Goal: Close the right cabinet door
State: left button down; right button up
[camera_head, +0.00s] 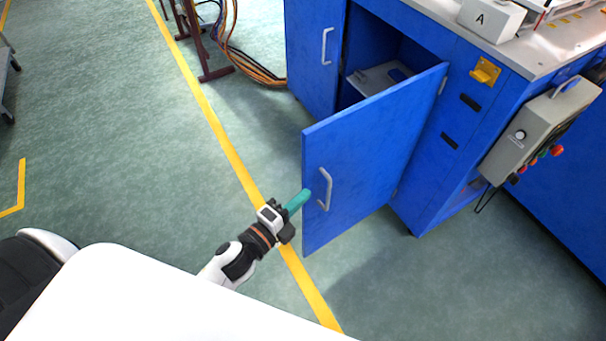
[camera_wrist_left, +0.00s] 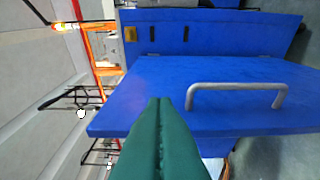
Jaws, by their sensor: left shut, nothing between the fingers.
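The right cabinet door (camera_head: 365,160) is blue and stands swung wide open, hinged on its right side at the blue cabinet (camera_head: 430,160). Its silver handle (camera_head: 326,190) is near the free edge; the handle also shows in the left wrist view (camera_wrist_left: 236,87). My left gripper (camera_head: 303,197) has green fingers, which are together and empty. Its tips are close to the door's outer face beside the handle; I cannot tell whether they touch. In the left wrist view the fingers (camera_wrist_left: 160,103) point at the door (camera_wrist_left: 160,85), left of the handle. My right gripper is not in view.
The left cabinet door (camera_head: 315,50) is blue with its own handle. A grey shelf (camera_head: 380,78) shows inside the opening. A grey control box (camera_head: 535,130) with buttons is on the cabinet's right side. Cables (camera_head: 240,60) lie at the back. Green floor around the door is clear.

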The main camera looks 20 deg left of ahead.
aim_at(303, 175)
pick_arm(q)
jog(key=w, duration=0.2)
jog(key=w+a, duration=0.1)
jog(key=w, duration=0.1)
jog(key=w+p, duration=0.1)
jog(key=w, duration=0.1)
jog(key=shift+w+a, duration=0.2)
jog(key=shift+a, duration=0.2)
